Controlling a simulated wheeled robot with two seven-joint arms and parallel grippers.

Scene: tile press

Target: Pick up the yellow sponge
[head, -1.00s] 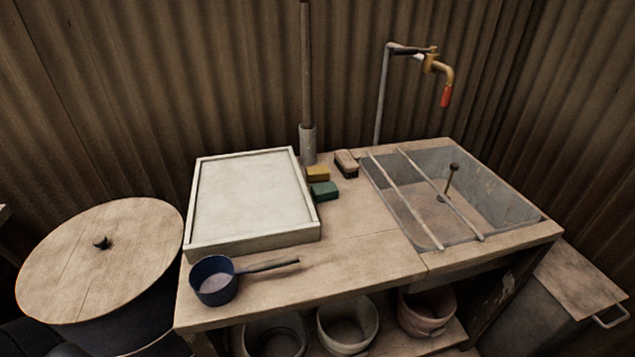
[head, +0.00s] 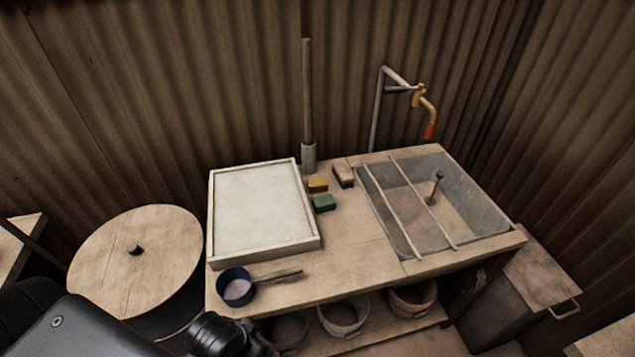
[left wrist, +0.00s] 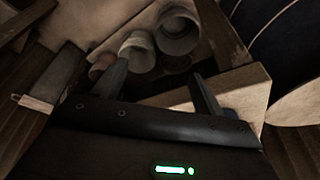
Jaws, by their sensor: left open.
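The yellow sponge (head: 317,184) lies on the wooden counter, just right of the framed white tray and behind a green sponge (head: 324,202). It is not in the left wrist view. My left gripper (left wrist: 158,82) shows in the left wrist view with its two fingers apart and nothing between them. It is beside the counter, with the pots on the lower shelf beyond it. In the head view my left arm is at the lower left, well away from the yellow sponge. My right gripper is in neither view.
The framed white tray (head: 211,215) is left of the sponges. A brown brush-like block (head: 343,176) is to their right, beside the sink (head: 477,218). A blue saucepan (head: 236,287) sits at the counter's front left. A lidded round barrel (head: 165,245) stands left. The counter's middle is clear.

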